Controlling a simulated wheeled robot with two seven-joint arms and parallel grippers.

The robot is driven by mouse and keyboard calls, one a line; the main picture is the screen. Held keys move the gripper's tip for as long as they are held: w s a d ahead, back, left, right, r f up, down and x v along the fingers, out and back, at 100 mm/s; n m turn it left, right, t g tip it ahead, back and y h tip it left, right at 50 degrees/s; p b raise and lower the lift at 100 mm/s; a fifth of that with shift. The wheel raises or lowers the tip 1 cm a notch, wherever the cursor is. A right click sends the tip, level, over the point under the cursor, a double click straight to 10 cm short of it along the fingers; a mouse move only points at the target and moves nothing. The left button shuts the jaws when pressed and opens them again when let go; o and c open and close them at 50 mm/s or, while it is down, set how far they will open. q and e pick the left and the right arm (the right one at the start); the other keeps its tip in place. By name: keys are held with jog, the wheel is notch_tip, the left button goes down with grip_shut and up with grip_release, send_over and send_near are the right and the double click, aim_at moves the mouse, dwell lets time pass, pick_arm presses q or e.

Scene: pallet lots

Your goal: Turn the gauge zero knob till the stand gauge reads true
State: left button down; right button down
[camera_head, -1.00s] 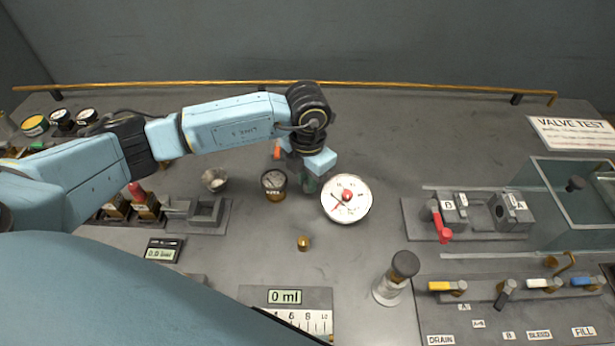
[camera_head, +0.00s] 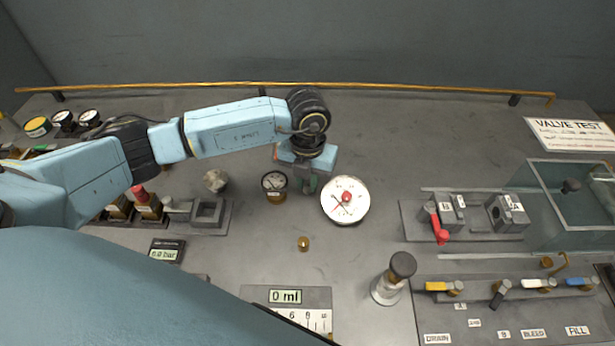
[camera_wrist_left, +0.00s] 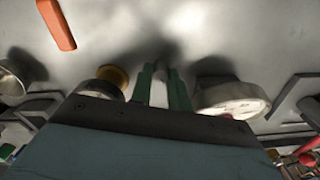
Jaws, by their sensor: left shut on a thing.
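The large white stand gauge (camera_head: 345,201) has a red hub and a thin red needle pointing to the lower left; its reading is too small to make out. My left gripper (camera_head: 310,184) points down at the panel just left of this gauge. In the left wrist view its green fingers (camera_wrist_left: 162,76) are close together around a narrow pale piece, apparently the zero knob, mostly hidden by the fingers. The white gauge (camera_wrist_left: 232,99) shows to the right of the fingers there. My right gripper is out of view.
A small dark-rimmed gauge (camera_head: 274,182) stands close on the gripper's left. A brass knob (camera_head: 303,243) stands in front. A plunger (camera_head: 390,278) and a red-handled valve block (camera_head: 440,236) are on the right. The panel behind the gripper is clear.

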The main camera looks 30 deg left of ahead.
aim_at(308, 184)
pick_arm(q)
jog(key=shift+n, duration=0.5)
jog(key=c, duration=1.3)
grip_release()
jog(key=shift+r, duration=0.1)
notch_tip(308, 184, up, 13)
jog(key=shift+r+p, duration=0.15)
jog(key=shift+p, duration=0.2)
jog(key=shift+r, duration=0.1)
